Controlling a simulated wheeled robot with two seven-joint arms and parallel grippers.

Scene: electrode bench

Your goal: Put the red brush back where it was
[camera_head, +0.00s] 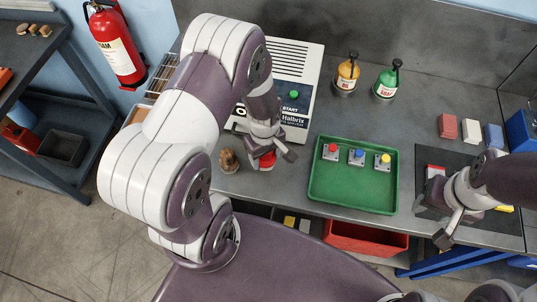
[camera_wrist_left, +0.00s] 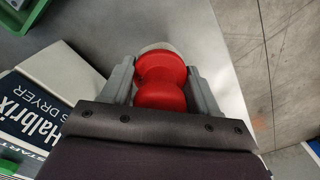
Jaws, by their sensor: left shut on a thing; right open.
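The red brush (camera_head: 266,161) is held in my left gripper (camera_head: 269,154), near the bench's front edge and in front of the white dryer. In the left wrist view, the red brush (camera_wrist_left: 161,80) sits between the two grey fingers, its pale end pointing away from the gripper. Whether that end touches the bench cannot be told. A brown brush (camera_head: 228,161) stands just to the left of the red one. My right gripper (camera_head: 432,222) is open over the dark mat at the right, its fingers partly hidden by its wrist.
The white dryer (camera_head: 296,75) stands behind my left gripper. A green tray (camera_head: 352,202) with red, blue and yellow-topped pieces lies to the right. Yellow (camera_head: 347,72) and green (camera_head: 387,80) bottles stand behind it. Coloured blocks (camera_head: 471,131) sit at right. A red bin (camera_head: 365,238) is below.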

